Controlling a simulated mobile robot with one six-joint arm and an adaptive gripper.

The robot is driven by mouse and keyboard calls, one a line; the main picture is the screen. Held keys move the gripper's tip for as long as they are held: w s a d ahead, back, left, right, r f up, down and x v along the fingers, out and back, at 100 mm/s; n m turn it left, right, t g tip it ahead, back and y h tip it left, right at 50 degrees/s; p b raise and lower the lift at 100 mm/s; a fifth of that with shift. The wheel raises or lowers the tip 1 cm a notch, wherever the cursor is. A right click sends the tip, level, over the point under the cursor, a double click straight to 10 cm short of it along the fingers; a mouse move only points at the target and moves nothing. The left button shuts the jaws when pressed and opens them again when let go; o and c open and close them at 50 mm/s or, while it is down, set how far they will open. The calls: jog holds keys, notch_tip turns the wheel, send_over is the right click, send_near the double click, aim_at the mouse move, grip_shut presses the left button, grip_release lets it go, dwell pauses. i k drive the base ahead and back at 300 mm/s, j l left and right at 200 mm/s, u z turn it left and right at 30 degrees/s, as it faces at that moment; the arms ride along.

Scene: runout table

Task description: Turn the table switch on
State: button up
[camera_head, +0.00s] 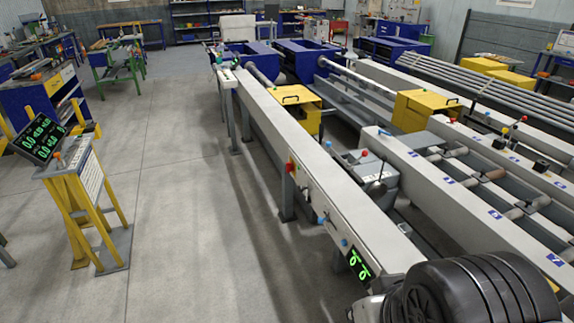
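The runout table (270,125) is a long grey beam running from the lower right to the back middle. Further toward me on that face are a small blue knob (322,218) and another blue part (344,243). A small black display with green digits (358,266) is below them. I cannot tell which of these is the table switch, nor its position. The fingers of my gripper are not in view; a dark rounded part of my arm fills the lower right corner.
A yellow stand (80,205) with a digit display stands at the left. Yellow boxes (296,97) and grey rails with rollers lie beyond the table beam. The floor (190,200) between the stand and the table is clear. Blue workbenches line the back.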

aim_at(289, 166)
jog(key=i+j+z, duration=0.35)
jog(key=i+j, duration=0.45)
jog(key=i, duration=0.55)
jog(key=i+j+z, duration=0.35)
jog(key=i+j, duration=0.8)
jog(key=i, duration=0.15)
